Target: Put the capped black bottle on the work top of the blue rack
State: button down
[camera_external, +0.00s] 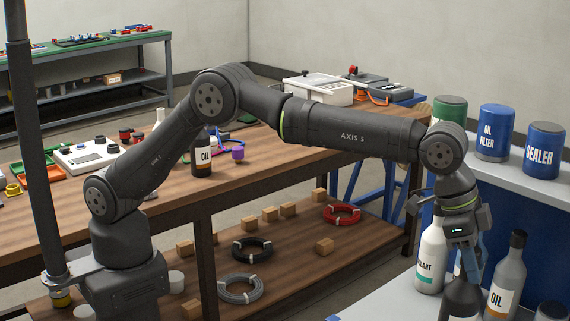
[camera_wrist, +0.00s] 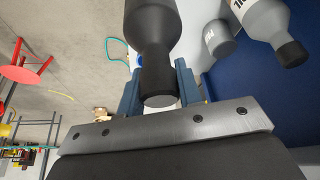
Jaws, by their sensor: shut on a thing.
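The capped black bottle (camera_external: 461,300) hangs below my gripper (camera_external: 464,255) at the lower right of the external view. Its lower part is cut off by the picture edge, so I cannot tell whether it touches the surface below. In the wrist view the black bottle (camera_wrist: 152,20) has its neck and cap between the two blue fingers of my gripper (camera_wrist: 158,90), which is shut on it. The blue rack (camera_external: 527,220) has a blue back panel and a pale work top (camera_external: 385,297) below its upper shelf.
Close to the held bottle stand a white bottle (camera_external: 431,258) and a grey oil bottle (camera_external: 507,276). Cans, including a sealer can (camera_external: 544,150), stand on the upper shelf (camera_external: 492,173). The work top's left part is clear. A wooden bench (camera_external: 270,165) holds another dark oil bottle (camera_external: 202,158).

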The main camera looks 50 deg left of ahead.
jog(key=shift+w+d+f, duration=0.1)
jog(key=shift+w+f, duration=0.2)
jog(key=shift+w, duration=0.25)
jog(key=shift+w+f, duration=0.3)
jog(key=shift+w, duration=0.25)
jog(key=shift+f, duration=2.05)
jog(key=c, duration=1)
grip_release()
jog(key=shift+f, duration=0.1)
jog(key=v, duration=1.2)
jog(key=shift+s, duration=0.1)
